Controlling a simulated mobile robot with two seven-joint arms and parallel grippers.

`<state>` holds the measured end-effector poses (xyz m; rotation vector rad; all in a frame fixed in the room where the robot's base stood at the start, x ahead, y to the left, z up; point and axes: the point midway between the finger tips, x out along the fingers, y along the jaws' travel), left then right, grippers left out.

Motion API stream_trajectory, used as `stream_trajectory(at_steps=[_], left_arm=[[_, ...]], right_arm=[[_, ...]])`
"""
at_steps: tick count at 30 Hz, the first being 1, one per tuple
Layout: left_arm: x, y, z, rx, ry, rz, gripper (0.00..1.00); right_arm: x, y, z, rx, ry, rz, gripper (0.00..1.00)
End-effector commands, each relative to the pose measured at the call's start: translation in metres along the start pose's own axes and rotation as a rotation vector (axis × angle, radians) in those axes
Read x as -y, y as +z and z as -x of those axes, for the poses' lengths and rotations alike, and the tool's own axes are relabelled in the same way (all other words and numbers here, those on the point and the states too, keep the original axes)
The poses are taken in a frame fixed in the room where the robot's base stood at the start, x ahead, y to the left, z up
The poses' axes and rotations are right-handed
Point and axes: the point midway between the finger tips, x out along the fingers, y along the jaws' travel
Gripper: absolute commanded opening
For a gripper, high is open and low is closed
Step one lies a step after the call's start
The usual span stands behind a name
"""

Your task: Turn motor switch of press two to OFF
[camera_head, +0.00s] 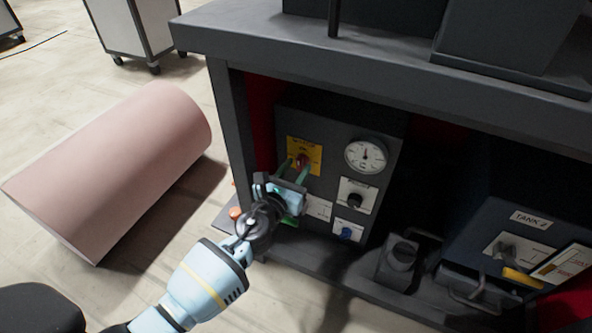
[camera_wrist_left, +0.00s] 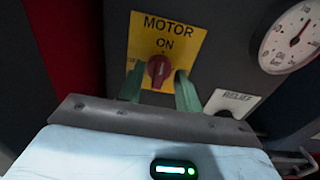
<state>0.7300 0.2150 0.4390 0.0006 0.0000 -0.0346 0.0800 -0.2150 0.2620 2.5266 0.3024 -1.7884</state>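The motor switch is a red knob (camera_head: 302,161) on a yellow plate (camera_head: 313,150) on the dark panel under the bench. In the left wrist view the red knob (camera_wrist_left: 159,71) sits below the words MOTOR and ON on the yellow plate (camera_wrist_left: 140,35). Its pointer looks roughly upright, toward ON. My left gripper (camera_head: 294,168) is in front of the plate. Its two green fingers (camera_wrist_left: 159,88) stand apart, one on each side of the knob's lower part. I cannot tell whether they touch it. The OFF lettering is mostly hidden. My right gripper is not in view.
A dark box labelled TANK 2 (camera_head: 530,219) is at right. A pink cylinder (camera_head: 115,165) lies on the floor at left.

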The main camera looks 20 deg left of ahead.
Motion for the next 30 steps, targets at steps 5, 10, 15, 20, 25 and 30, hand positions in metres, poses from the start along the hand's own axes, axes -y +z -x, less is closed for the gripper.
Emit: stream_trajectory(at_steps=[5,10,15,20,25,30], left_arm=[[0.000,0.000,-0.004,-0.001,0.000,0.001,0.35],[0.000,0.000,-0.004,0.000,0.000,0.001,0.33],[0.000,0.000,-0.003,0.000,0.000,0.001,0.11],[0.000,0.000,-0.003,0.000,0.000,0.001,0.00],[0.000,0.000,-0.003,0.000,0.000,0.008,0.00],[0.000,0.000,-0.003,0.000,0.000,0.052,0.00]], right_arm=[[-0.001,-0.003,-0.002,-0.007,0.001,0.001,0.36],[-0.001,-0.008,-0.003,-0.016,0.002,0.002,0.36],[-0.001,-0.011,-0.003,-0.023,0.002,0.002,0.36],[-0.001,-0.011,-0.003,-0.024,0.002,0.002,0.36],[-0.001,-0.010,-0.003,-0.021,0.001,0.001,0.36],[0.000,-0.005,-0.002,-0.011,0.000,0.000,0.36]])
